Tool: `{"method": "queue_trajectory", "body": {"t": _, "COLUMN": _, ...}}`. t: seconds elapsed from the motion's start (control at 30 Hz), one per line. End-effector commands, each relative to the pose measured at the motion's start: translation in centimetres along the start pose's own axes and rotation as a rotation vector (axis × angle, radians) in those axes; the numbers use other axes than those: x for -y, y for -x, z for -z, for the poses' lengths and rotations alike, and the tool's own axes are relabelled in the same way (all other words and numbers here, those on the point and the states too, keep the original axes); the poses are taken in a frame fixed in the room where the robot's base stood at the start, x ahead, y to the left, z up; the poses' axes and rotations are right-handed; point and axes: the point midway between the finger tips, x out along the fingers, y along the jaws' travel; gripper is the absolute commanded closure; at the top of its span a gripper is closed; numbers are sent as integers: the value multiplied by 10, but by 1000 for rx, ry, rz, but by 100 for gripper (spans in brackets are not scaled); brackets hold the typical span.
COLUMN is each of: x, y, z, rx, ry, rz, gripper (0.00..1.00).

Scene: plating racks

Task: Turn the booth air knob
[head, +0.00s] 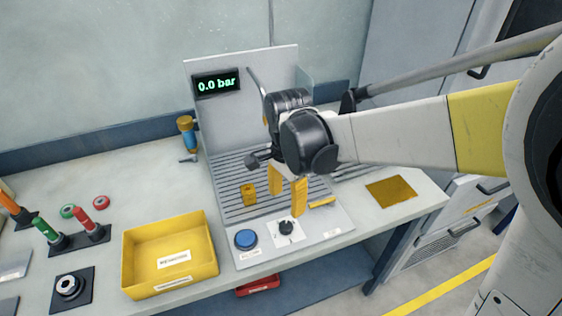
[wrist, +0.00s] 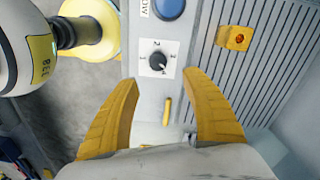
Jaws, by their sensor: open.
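The air knob (head: 286,228) is a small black dial on a white numbered plate at the front of the booth. In the wrist view the knob (wrist: 157,61) lies beyond the fingertips, a little left of the middle between them. My gripper (head: 287,195) is open and empty, with yellow fingers pointing down above the booth base, apart from the knob. The wrist view shows both fingers of my gripper (wrist: 166,77) spread wide. A display (head: 216,84) on the booth's back panel reads 0.0 bar.
A blue button (head: 246,239) sits left of the knob, and a yellow bar (head: 322,202) lies to its right. A yellow block (head: 248,195) stands on the slatted base. A yellow bin (head: 134,264) is at the left, and a yellow square (head: 391,191) at the right.

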Motion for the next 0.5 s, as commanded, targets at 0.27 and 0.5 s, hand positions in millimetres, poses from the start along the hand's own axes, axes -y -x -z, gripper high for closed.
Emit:
{"method": "queue_trajectory", "body": {"t": 0.27, "x": 0, "y": -49, "z": 0, "rx": 0, "ry": 0, "rz": 0, "gripper": 45}}
{"method": "queue_trajectory", "body": {"t": 0.5, "x": 0, "y": -91, "z": 0, "rx": 0, "ry": 0, "rz": 0, "gripper": 45}}
